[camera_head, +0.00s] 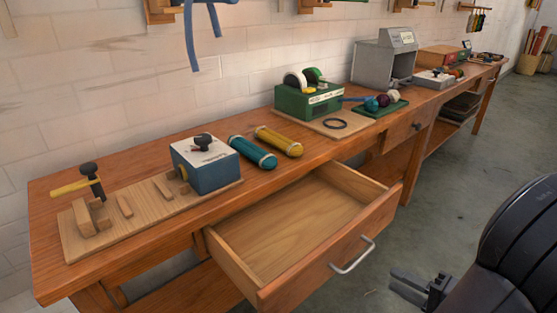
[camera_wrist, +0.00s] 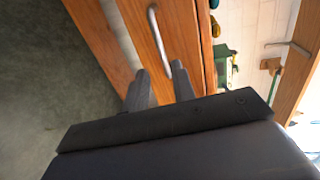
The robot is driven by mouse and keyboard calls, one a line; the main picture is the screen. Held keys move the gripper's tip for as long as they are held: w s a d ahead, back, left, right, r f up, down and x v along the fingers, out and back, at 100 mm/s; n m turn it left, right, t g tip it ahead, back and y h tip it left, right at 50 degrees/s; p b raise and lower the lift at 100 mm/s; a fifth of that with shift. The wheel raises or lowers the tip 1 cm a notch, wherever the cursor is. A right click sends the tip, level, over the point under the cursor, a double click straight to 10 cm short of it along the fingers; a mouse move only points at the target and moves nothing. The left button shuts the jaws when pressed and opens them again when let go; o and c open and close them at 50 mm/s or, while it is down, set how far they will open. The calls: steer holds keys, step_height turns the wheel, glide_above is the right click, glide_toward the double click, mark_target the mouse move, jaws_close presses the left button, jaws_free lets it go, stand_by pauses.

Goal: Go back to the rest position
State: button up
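My gripper (camera_head: 418,284) is at the lower right in the head view, in front of and to the right of the open drawer (camera_head: 372,232), apart from it. In the wrist view the two dark fingers of my gripper (camera_wrist: 160,82) stand apart with nothing between them. The drawer's metal handle (camera_head: 353,257) lies beyond the fingertips; it also shows in the wrist view (camera_wrist: 158,32). The drawer is pulled out and its inside looks empty. A teal skein (camera_head: 252,152) and a yellow skein (camera_head: 279,141) lie on the workbench.
The long wooden workbench (camera_head: 150,150) runs along a white brick wall. A blue box (camera_head: 207,165) stands on a board at the left. A green device (camera_head: 308,101) and a grey box (camera_head: 383,64) stand farther right. Open concrete floor (camera_head: 455,150) lies to the right.

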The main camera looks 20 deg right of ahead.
mark_target(358, 259)
steer(key=shift+w, duration=0.1)
steer(key=shift+b+x, duration=1.05)
steer(key=shift+x, duration=4.35)
steer(key=shift+a+r, duration=0.1)
